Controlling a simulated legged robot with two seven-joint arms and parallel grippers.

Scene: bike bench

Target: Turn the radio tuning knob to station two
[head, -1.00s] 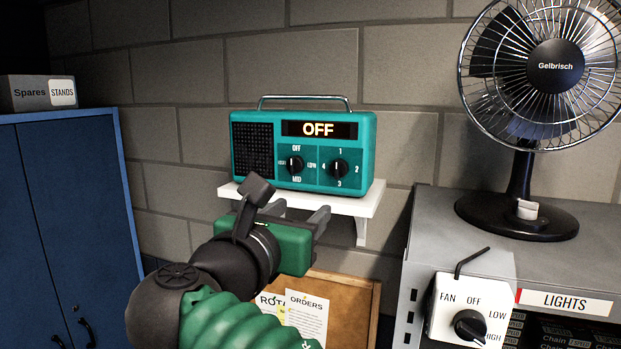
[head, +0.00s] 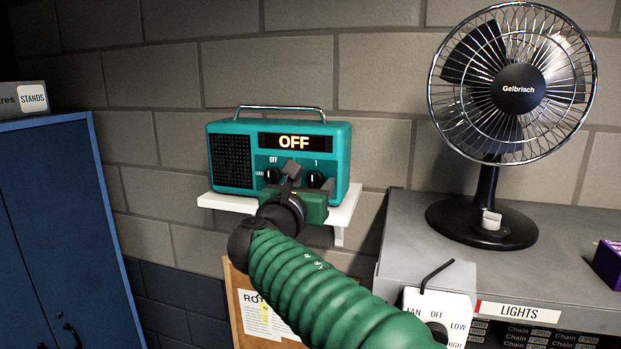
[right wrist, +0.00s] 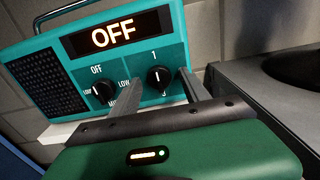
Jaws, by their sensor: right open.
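The teal radio (head: 232,158) stands on a white wall shelf (head: 345,212). Its display (head: 293,142) reads OFF. The tuning knob (head: 315,179) is the right one of two black knobs; in the right wrist view (right wrist: 158,77) its white mark appears to point up, toward 1. The left knob (right wrist: 103,92) has an OFF label above it. My right gripper (head: 303,188) is open in front of the radio's lower front. In the right wrist view its fingers (right wrist: 160,95) spread on either side of the tuning knob; contact cannot be told. My left gripper is out of view.
A fan (head: 518,88) stands on a grey cabinet (head: 570,260) at right, with a switch box (head: 435,305) on its front. A cork board (head: 238,290) hangs below the shelf. A blue locker (head: 60,220) is at left.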

